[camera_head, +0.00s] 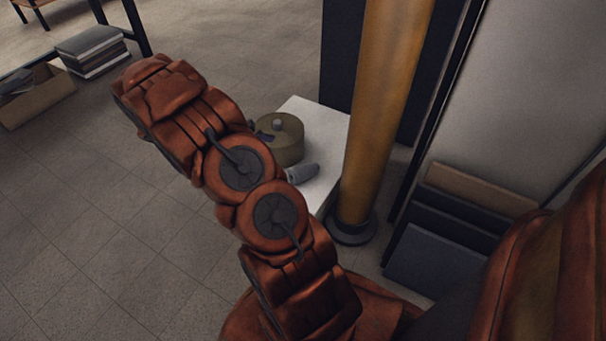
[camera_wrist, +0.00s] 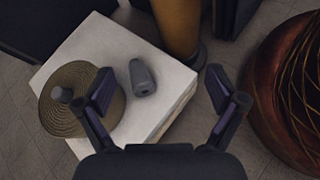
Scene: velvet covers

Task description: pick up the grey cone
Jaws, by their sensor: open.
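The grey cone (camera_wrist: 142,78) lies on its side on a white block-like stand (camera_wrist: 112,50) in the wrist view, close to the stand's right edge. In the head view the cone (camera_head: 302,173) shows just right of my arm, partly hidden by it. My gripper (camera_wrist: 159,82) is open and empty, its two dark fingers spread wide. In the picture the cone appears between the fingers, nearer the left one, and below them; no contact shows. My gripper cannot be made out in the head view.
A round olive lidded thing (camera_head: 279,138) with a grey knob stands on the white stand (camera_head: 328,122), left of the cone. A yellow-brown column (camera_head: 385,105) rises beside the stand. Dark boxes (camera_head: 447,232) lean at the right. Open tiled floor (camera_head: 90,200) lies left.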

